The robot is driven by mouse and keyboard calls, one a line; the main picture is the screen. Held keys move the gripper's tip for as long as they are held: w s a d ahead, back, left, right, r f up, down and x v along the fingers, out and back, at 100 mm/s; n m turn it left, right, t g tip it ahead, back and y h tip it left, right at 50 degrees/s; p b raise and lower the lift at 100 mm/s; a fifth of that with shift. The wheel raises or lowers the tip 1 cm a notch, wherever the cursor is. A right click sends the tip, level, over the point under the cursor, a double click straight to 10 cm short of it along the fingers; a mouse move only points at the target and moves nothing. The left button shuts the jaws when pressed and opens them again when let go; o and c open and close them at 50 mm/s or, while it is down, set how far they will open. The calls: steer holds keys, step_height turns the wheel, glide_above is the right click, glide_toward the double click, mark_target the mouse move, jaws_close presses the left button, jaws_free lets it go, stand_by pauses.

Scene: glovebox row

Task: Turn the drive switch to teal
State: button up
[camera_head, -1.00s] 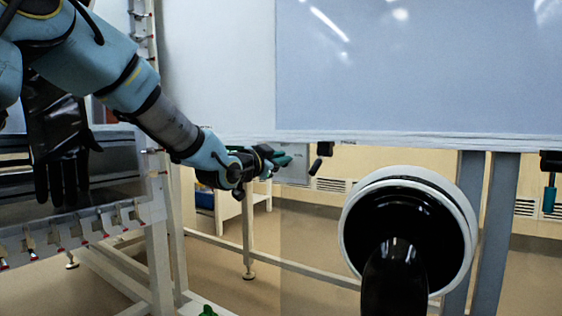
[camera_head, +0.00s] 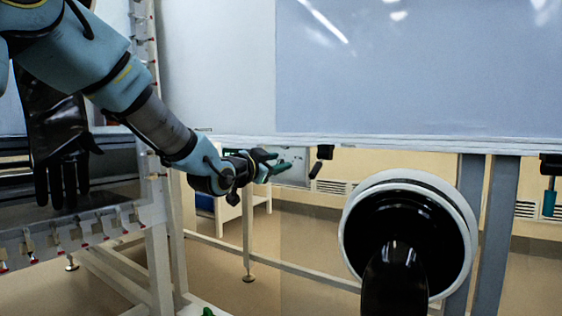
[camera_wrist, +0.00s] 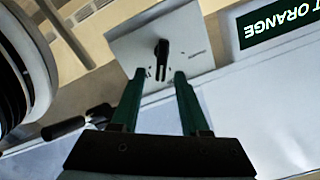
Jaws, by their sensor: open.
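A grey switch plate (camera_wrist: 183,45) with a black switch knob (camera_wrist: 161,58) shows in the wrist view, just beyond my fingertips. The plate also shows partly behind my gripper in the head view (camera_head: 297,173). The small markings around the knob are too small to read. My gripper (camera_wrist: 158,74) has two dark green fingers, open and apart, with the knob lying between and ahead of their tips. It looks empty, and no contact is visible. In the head view my gripper (camera_head: 281,160) reaches right, below the big panel's lower edge.
A green sign (camera_wrist: 278,23), upside down, reads "T ORANGE". A black handle (camera_head: 325,152) hangs right of the plate. A large round white-rimmed port (camera_head: 461,200) with a black glove stands at right. Another black glove (camera_head: 62,170) hangs at left. A rail crosses below.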

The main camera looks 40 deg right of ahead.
steer(key=p+v, duration=0.1)
steer(key=v, duration=0.8)
steer(key=shift+w, duration=0.1)
